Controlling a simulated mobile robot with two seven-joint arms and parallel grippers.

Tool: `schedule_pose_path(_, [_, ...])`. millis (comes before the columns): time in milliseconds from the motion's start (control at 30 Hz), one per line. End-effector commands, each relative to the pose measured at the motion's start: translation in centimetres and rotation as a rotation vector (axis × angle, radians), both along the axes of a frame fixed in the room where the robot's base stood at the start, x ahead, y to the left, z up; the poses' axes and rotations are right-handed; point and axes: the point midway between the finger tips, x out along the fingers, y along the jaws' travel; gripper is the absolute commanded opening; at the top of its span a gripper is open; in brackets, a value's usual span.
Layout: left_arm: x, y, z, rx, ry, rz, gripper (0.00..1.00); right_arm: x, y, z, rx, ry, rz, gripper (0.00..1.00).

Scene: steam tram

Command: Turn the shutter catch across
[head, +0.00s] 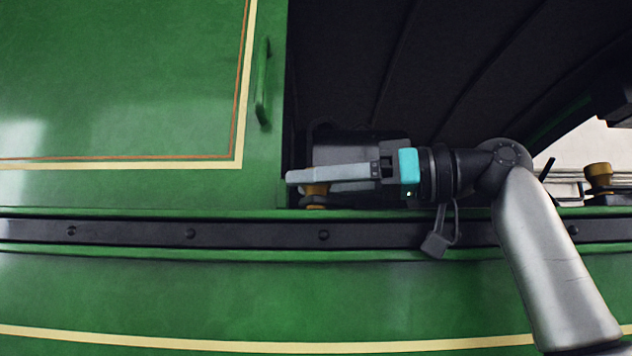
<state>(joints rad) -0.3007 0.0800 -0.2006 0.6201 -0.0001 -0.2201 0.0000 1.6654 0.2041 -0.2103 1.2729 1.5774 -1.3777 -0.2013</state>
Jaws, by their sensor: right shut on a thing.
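A small brass piece (316,196), which looks like the shutter catch, stands at the lower left corner of the dark opening, just above the black rail. My right gripper (298,178) reaches in from the right and is shut on it. The grey fingers lie nearly level and hide the top of the brass piece, so I cannot tell exactly how the catch is turned. A green panel (120,80) with cream and orange lines, perhaps the shutter, borders the opening on the left. My left gripper is not in view.
A green upright handle (262,82) is on the panel's edge. The black riveted rail (130,233) runs below. A grey padlock-like piece (435,245) hangs under my right wrist. Another brass fitting (598,178) stands at the far right. The opening's dark interior (350,60) is above my gripper.

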Motion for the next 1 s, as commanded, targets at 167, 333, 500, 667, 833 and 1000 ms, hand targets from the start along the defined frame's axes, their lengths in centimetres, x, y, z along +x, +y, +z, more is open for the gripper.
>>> schedule_pose_path(167, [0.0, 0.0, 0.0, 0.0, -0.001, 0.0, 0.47, 0.0, 0.0, 0.1, 0.0, -0.002, -0.002, 0.61])
schedule_pose_path(333, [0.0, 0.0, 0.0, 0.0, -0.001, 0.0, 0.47, 0.0, 0.0, 0.0, 0.001, -0.001, -0.002, 0.76])
schedule_pose_path(500, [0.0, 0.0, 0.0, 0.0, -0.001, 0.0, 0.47, 0.0, 0.0, 0.0, 0.0, 0.0, -0.002, 0.76])
schedule_pose_path(667, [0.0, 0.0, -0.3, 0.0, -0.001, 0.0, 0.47, -0.2, -0.8, 0.0, 0.001, 0.0, -0.003, 0.76])
schedule_pose_path(833, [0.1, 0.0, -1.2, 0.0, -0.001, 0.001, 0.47, -0.8, -3.7, -0.1, 0.003, -0.001, -0.006, 0.76])
schedule_pose_path(1000, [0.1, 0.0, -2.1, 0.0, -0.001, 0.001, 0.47, -2.0, -7.8, -0.2, 0.003, -0.001, -0.006, 0.76])
